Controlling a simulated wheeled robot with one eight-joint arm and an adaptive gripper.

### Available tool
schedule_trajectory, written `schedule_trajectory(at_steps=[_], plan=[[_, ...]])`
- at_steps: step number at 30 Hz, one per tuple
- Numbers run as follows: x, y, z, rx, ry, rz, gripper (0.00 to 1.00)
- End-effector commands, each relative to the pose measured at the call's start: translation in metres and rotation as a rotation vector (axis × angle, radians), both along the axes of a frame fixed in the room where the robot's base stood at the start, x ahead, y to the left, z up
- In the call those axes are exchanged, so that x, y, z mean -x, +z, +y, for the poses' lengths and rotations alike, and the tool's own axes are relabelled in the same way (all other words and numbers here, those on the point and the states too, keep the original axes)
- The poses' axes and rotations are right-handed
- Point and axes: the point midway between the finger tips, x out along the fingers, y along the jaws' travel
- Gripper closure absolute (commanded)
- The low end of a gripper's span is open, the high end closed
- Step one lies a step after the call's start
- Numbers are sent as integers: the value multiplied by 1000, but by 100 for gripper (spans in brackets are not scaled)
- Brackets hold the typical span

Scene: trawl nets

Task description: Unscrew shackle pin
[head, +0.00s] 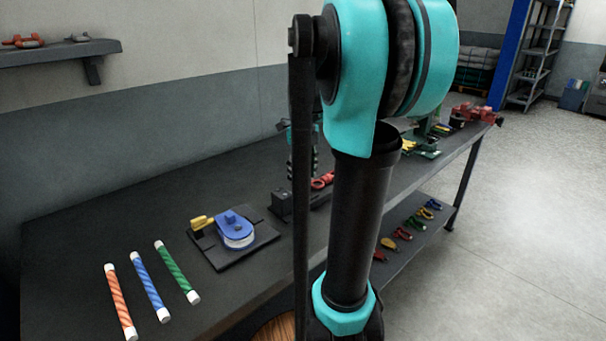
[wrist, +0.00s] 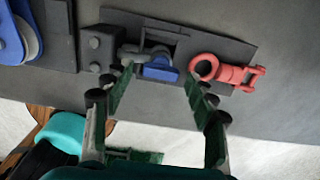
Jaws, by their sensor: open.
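In the wrist view a grey shackle (wrist: 135,54) sits at a fixture plate, beside a dark block with bolts. A blue piece (wrist: 160,68), apparently the head of the shackle pin, is at its near side. My gripper (wrist: 158,77) is open, its green-padded fingertips to the left and right of the blue piece. I see no finger clearly touching it, and the depth between them is hard to judge. In the head view my own arm hides the shackle and most of the gripper.
A red swivel (wrist: 228,73) lies close right of the right finger. The dark block (wrist: 98,45) stands close left. A blue pulley block (head: 236,224) and several rope samples (head: 148,286) lie on the bench (head: 80,228) to the left. The bench's near edge runs close by.

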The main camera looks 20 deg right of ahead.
Motion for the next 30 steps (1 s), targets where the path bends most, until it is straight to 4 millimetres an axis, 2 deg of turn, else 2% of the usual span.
schedule_trajectory(at_steps=[3,15,23,30], plan=[[0,0,0,0,0,0,44],[0,0,0,0,0,0,93],[0,0,0,0,26,0,93],[0,0,-1,0,146,0,93]])
